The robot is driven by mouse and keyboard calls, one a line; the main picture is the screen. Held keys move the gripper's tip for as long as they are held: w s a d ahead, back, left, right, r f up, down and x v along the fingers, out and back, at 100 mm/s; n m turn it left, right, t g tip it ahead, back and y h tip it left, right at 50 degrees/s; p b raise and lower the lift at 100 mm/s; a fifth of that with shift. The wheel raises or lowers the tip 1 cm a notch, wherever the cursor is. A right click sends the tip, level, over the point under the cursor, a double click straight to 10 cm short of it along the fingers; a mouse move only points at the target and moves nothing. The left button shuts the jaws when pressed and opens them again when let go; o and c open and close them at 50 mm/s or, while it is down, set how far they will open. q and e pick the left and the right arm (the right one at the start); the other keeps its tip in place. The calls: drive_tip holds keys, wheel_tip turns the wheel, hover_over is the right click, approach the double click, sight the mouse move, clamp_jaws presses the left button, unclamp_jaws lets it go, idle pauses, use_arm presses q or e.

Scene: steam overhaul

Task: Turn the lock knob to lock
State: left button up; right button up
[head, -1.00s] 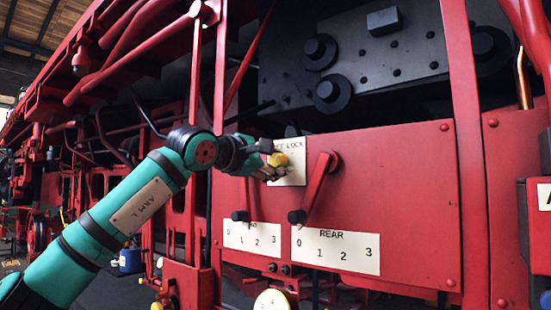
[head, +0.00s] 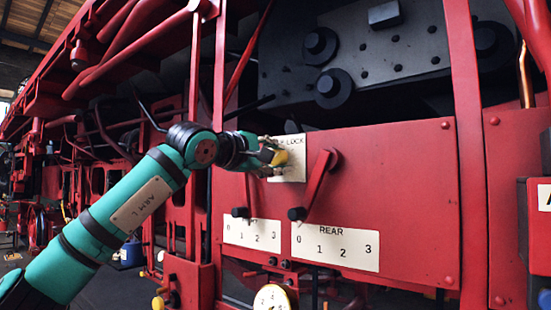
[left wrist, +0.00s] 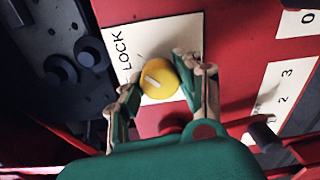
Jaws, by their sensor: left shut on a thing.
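The yellow lock knob (head: 281,157) sits on a white plate (head: 291,174) marked LOCK, high on the red panel. My left gripper (head: 270,156) is at the knob and partly covers it in the head view. In the left wrist view the round knob (left wrist: 159,79) sits between the two fingers of my left gripper (left wrist: 157,82), which is shut on it. A pale bar marks the knob's face, tilted in the wrist view. The rest of the plate's lettering is hidden or unclear. My right gripper is not in view.
Right beside the plate, a red lever (head: 318,186) with a black knob stands out from the panel, above the REAR scale plate (head: 335,246). Another black lever knob (head: 240,212) sits by the front scale. The panel's right part is clear.

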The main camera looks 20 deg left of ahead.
use_arm(q)
drive_tip(key=o, duration=1.2)
drive_tip(key=shift+c, duration=0.2)
drive_tip(key=shift+s, duration=0.15)
drive_tip(key=v, duration=1.1)
drive_tip(key=shift+s+a, duration=0.2)
drive_tip(key=shift+s, duration=0.1)
